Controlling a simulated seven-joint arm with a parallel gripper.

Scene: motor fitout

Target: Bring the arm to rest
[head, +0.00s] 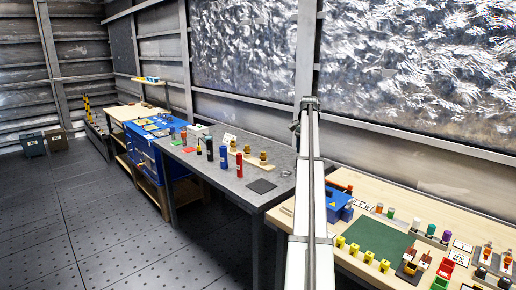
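My gripper does not show in the head view. A tall white post with a dark centre strip (310,200) rises through the middle of the picture, with a dark fitting at its top. I cannot tell whether it is part of me. It hides part of the benches behind it. No arm can be made out for certain, so its pose cannot be told.
A wooden bench (462,222) at right bears a green mat (370,238), a blue box (337,203) and several small parts. A grey table (228,183) holds several coloured cylinders. The floor (110,215) at left is open; two bins stand far back.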

